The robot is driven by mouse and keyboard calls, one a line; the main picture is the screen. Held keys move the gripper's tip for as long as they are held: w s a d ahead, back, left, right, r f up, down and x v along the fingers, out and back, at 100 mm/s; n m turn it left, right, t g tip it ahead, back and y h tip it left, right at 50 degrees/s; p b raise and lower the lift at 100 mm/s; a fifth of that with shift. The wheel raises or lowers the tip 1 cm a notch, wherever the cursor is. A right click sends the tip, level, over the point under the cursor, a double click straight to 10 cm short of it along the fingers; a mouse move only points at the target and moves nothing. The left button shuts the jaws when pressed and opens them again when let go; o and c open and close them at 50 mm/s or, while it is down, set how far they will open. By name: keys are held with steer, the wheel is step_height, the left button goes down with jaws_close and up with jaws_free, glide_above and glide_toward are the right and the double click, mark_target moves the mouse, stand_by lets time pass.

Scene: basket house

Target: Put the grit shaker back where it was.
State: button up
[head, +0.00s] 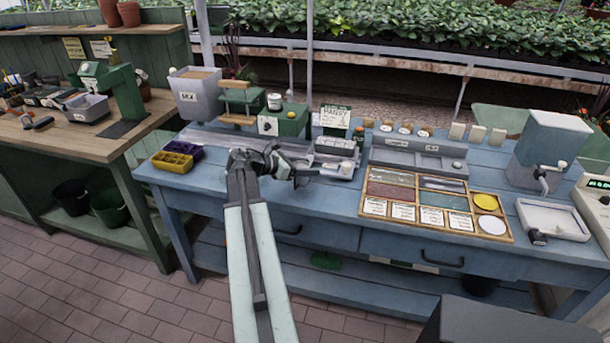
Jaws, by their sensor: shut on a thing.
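My gripper (302,174) is over the blue bench, in front of the grey tray unit (327,163). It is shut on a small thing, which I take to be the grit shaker. The jaws and wrist mostly hide it, so its shape and label do not show clearly. I cannot tell whether it touches the bench or the tray unit. A small white jar with a dark label (274,102) stands on the green box behind my gripper.
Yellow (172,162) and purple (185,151) cell trays are left of my gripper. A wooden sectioned tray (513,239) with cards, a grey mill (548,148) and a white tray (553,219) are to the right. The bench's front strip (325,205) is mostly clear.

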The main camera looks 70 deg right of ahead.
step_height(320, 180, down, 4)
steer(key=b, duration=0.3)
steer(key=shift+s+r, duration=0.1)
steer(key=shift+r, duration=0.3)
steer(key=shift+f, duration=0.1)
steer(key=o, duration=1.2)
steer(key=shift+f, duration=0.15)
steer(key=o, duration=0.4)
